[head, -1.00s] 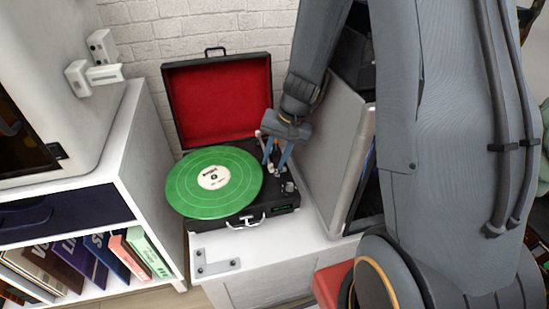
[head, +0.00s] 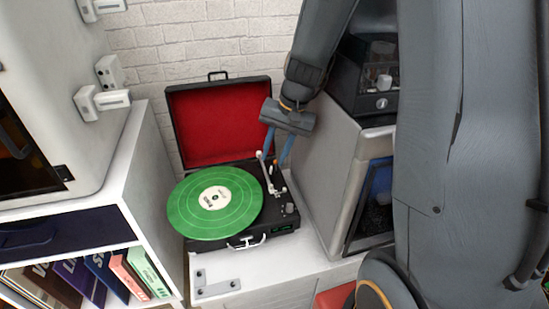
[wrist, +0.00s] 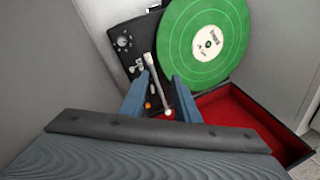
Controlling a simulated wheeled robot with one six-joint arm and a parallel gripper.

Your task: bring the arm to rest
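My gripper (head: 276,148) hangs above the back right part of the record player (head: 284,218), near the tonearm (head: 267,172). Its two blue fingers are spread apart with nothing held between them. In the wrist view my gripper (wrist: 161,92) points down, and the white tonearm (wrist: 154,80) shows between and beyond the fingers. Whether the fingers touch the tonearm is not clear. A green record (head: 238,203) lies on the player, also seen in the wrist view as the green record (wrist: 232,52). The player's red-lined lid (head: 215,120) stands open at the back.
A light cabinet (head: 335,150) with a dark machine (head: 372,80) on top stands close at the right. A white shelf (head: 125,160) with several sleeves stands at the left. A white brick wall (head: 185,40) is behind.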

